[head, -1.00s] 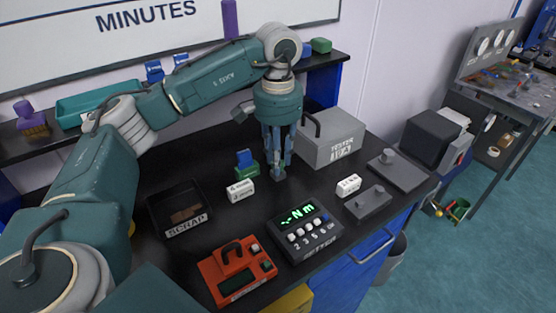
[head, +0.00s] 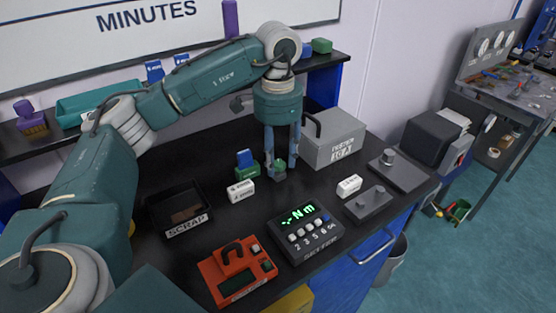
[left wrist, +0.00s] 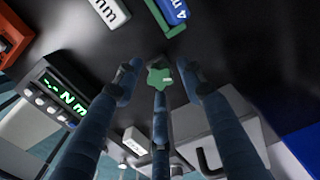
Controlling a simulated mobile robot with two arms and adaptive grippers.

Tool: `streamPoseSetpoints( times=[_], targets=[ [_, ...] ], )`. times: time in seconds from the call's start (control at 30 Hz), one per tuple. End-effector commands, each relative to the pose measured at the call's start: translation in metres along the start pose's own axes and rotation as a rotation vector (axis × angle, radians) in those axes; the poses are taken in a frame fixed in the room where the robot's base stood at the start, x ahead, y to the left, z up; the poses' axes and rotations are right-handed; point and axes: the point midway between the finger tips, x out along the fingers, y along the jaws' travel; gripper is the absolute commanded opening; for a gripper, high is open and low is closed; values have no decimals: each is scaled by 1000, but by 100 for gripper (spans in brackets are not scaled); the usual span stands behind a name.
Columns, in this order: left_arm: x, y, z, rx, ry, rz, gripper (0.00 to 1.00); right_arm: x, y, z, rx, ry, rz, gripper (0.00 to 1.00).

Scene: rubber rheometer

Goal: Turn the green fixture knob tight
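The green fixture knob (head: 280,163) is a small star-shaped knob on top of a small grey fixture (head: 279,176) near the middle of the dark bench. My left gripper (head: 281,165) points down over it with its fingers spread. In the left wrist view, the knob (left wrist: 160,78) shows between the three blue fingers, with gaps to the two side fingers. The third finger (left wrist: 160,115) is close to the knob's edge; I cannot tell if it touches. The left gripper holds nothing. My right gripper is not in view.
A grey tester box (head: 335,138) stands close right of the gripper. A green stand with a blue block (head: 245,160) and a white block (head: 240,190) are to the left. The setter display (head: 306,232), orange device (head: 237,270) and scrap tray (head: 190,232) lie in front.

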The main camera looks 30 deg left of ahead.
Motion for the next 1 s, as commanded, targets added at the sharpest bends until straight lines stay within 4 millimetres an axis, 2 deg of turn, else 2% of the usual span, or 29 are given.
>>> streamPoseSetpoints(
  times=[0.17, 0.4, 0.57, 0.8, 1.0],
  targets=[
    [0, 0, 0, -44, 0, 1, 39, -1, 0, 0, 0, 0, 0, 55],
    [0, 1, 0, -350, 0, 1, 39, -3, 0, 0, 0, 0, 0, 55],
    [0, 1, 0, -449, 0, 1, 39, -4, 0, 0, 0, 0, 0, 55],
    [0, 1, 0, -750, 0, 1, 39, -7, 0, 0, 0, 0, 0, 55],
    [0, 1, 0, -895, 0, 0, 39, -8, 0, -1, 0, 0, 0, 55]
  ],
)
